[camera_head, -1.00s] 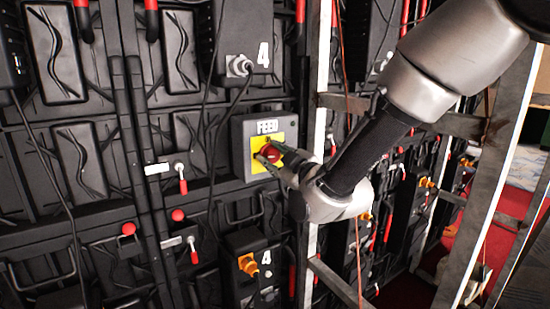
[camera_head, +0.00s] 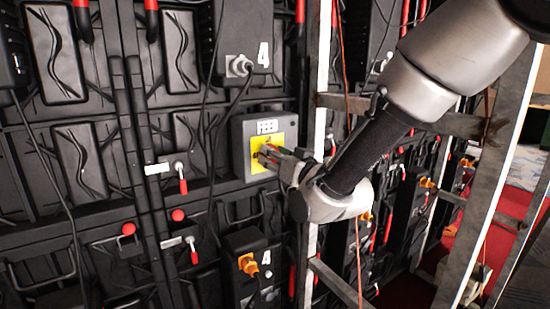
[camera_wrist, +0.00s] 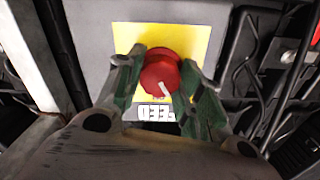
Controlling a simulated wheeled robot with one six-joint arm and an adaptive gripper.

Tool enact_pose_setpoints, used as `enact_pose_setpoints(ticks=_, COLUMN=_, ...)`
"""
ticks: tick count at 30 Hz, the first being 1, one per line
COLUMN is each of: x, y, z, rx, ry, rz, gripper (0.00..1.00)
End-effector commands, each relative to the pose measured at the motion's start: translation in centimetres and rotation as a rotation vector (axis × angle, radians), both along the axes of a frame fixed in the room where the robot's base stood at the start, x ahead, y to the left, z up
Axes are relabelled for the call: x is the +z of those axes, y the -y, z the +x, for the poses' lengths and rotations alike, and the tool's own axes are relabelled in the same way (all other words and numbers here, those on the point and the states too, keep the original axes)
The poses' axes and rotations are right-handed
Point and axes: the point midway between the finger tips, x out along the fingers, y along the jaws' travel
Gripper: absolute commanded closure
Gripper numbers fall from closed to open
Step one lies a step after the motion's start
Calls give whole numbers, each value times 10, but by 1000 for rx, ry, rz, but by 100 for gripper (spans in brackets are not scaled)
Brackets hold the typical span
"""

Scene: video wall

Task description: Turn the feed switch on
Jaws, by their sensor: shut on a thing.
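The feed switch is a round red knob (camera_wrist: 160,70) on a yellow plate (camera_wrist: 210,45) of a grey box (camera_head: 240,150). In the wrist view it sits between my gripper's (camera_head: 267,154) two green-grey fingers, one on each side. My gripper is shut on the knob. A short white mark on the knob points down, slightly slanted. The FEED label (camera_wrist: 157,113) shows upside down there and above the yellow plate in the head view. In the head view my fingers hide most of the knob.
Black video wall panels with cables and red-handled latches (camera_head: 182,180) surround the box. A lower box with an orange connector (camera_head: 247,264) hangs below. A metal frame upright (camera_head: 318,100) with crossbars stands right of the box, close to my arm.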

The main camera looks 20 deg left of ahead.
Motion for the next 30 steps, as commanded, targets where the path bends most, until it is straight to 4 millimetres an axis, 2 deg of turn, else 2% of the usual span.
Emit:
enact_pose_setpoints(ticks=15, x=-1, y=0, z=0, rx=0, ry=-315, rz=266, gripper=87)
enact_pose_setpoints(ticks=30, x=-1, y=1, z=0, rx=-1, ry=-420, rz=355, gripper=87)
